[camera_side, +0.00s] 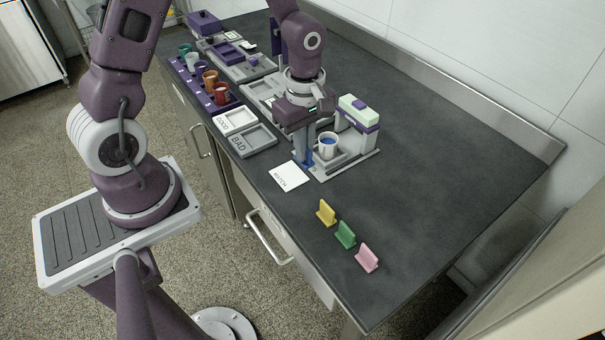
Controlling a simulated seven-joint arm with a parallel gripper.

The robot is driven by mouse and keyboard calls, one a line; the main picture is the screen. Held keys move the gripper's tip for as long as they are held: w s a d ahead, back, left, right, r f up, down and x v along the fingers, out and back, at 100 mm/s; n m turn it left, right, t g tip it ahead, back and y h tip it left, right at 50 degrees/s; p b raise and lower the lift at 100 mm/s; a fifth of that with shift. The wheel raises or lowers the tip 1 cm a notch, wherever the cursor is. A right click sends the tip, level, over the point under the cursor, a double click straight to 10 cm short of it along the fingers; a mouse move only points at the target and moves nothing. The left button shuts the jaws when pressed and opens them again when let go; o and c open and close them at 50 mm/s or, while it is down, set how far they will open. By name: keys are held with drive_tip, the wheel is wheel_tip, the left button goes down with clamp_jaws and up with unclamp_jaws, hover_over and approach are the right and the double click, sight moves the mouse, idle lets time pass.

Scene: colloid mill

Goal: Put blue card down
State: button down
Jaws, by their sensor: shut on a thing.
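My gripper (304,150) points down at the middle of the counter, beside a white mug (327,147) with blue contents. It is shut on the blue card (308,159), which shows as a small blue piece low between the fingers. The fingers and the gripper body hide much of the card. The card is just behind a white square pad (289,176) with dark lettering; I cannot tell whether it touches the surface. A yellow card (326,213), a green card (345,234) and a pink card (367,257) stand in a row nearer the front.
The mug stands on the grey base of a machine with a pale green top (359,110). Trays marked GOOD (237,121) and BAD (252,140) lie to the left. A purple rack (208,97) holds several coloured cups. The counter's right side (450,190) is clear.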

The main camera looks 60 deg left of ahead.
drive_tip(key=a, duration=0.6)
drive_tip(key=f, duration=0.9)
drive_tip(key=shift+s+f, duration=0.2)
drive_tip(key=shift+f, duration=0.05)
drive_tip(key=c, duration=1.6)
unclamp_jaws()
drive_tip(key=shift+f, duration=0.1)
drive_tip(key=s+d+r+m+t, duration=0.1)
drive_tip(key=s+r+m, duration=0.15)
drive_tip(key=r, duration=0.65)
drive_tip(key=s+d+r+m+t+y, duration=0.15)
drive_tip(key=r+m, duration=0.25)
drive_tip(key=r, duration=0.5)
drive_tip(key=s+d+r+m+t, duration=0.1)
drive_tip(key=s+d+r+m, duration=0.2)
drive_tip(key=r, duration=0.6)
drive_tip(key=s+d+r+m+t+h, duration=0.1)
drive_tip(key=s+r+m, duration=0.3)
drive_tip(key=s+m, duration=0.5)
drive_tip(key=shift+d+t, duration=0.55)
drive_tip(key=shift+d, duration=0.35)
